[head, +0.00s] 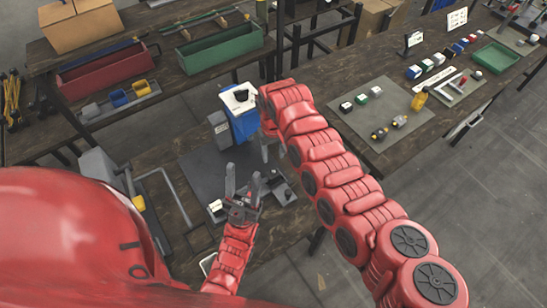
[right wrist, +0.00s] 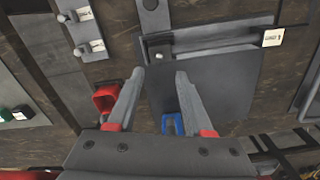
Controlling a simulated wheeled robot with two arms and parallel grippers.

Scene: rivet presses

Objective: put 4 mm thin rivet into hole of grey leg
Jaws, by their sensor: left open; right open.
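My left gripper (head: 243,180) is open and empty in the head view, its fingers pointing up over the dark grey mat (head: 205,175) of the middle workbench. My right arm reaches across to the blue press (head: 243,122); its gripper is mostly hidden behind the arm there. In the right wrist view my right gripper (right wrist: 155,82) is open with nothing between its fingertips, above a dark plate (right wrist: 215,95). A blue part (right wrist: 172,124) shows between the fingers, lower down. I cannot make out a thin rivet or pick out the grey leg for certain in either view.
On the right bench, a grey mat (head: 385,135) holds several small blocks and fittings. A green tray (head: 496,57) stands farther back. Red (head: 100,68) and green (head: 220,47) bins sit on the left bench. A label card (right wrist: 272,37) stands near the plate.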

